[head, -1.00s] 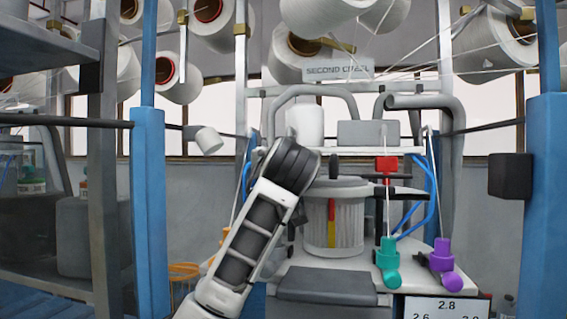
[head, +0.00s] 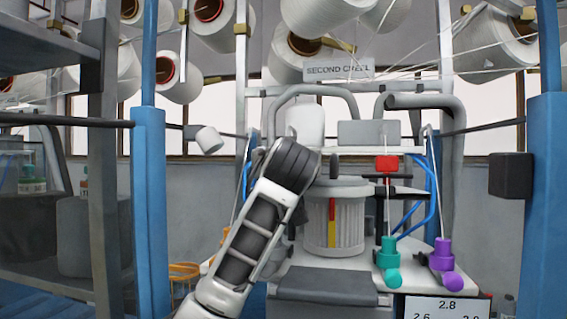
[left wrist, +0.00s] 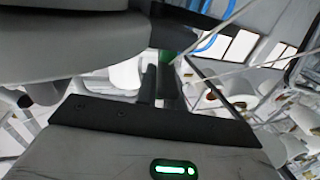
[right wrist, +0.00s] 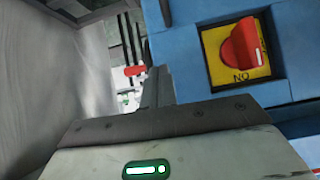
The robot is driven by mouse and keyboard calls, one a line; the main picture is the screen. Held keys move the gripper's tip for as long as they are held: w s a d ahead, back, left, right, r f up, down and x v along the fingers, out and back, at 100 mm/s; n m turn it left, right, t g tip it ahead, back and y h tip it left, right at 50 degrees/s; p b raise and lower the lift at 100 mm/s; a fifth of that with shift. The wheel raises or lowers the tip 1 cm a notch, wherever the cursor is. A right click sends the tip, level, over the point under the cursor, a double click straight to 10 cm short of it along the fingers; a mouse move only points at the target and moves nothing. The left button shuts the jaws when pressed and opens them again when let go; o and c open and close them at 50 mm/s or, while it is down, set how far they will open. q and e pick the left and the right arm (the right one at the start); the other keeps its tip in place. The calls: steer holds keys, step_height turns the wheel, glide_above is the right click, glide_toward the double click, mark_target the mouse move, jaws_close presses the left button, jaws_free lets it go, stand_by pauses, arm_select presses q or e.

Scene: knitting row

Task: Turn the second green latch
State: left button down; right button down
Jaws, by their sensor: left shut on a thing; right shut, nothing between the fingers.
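My left arm (head: 250,235) reaches up from the bottom in the head view and hides its own gripper there. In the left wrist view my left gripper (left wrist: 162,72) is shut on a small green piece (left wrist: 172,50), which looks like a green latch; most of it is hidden. My right gripper (right wrist: 158,88) is shut and empty in the right wrist view, and outside the head view.
A ribbed white canister (head: 335,225) stands right of my arm. Blue posts (head: 152,210) flank the machine. A red knob (right wrist: 240,45) on a yellow plate is close to the right gripper. Yarn cones and threads hang above.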

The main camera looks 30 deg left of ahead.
arm_select(q)
steer(key=c, duration=1.2)
jaws_free()
steer(key=shift+c, duration=0.2)
steer(key=shift+s+d, duration=0.15)
steer(key=b+v, duration=0.5)
steer(key=v, duration=1)
steer(key=shift+s, duration=0.25)
arm_select(e)
steer(key=shift+w+a+f, duration=0.15)
steer(key=shift+a+f, duration=0.05)
steer(key=shift+f, duration=0.3)
steer(key=shift+w+a+f, duration=0.1)
steer(key=shift+a+f, duration=0.1)
steer(key=shift+f, duration=0.25)
arm_select(q)
steer(key=shift+d, duration=0.1)
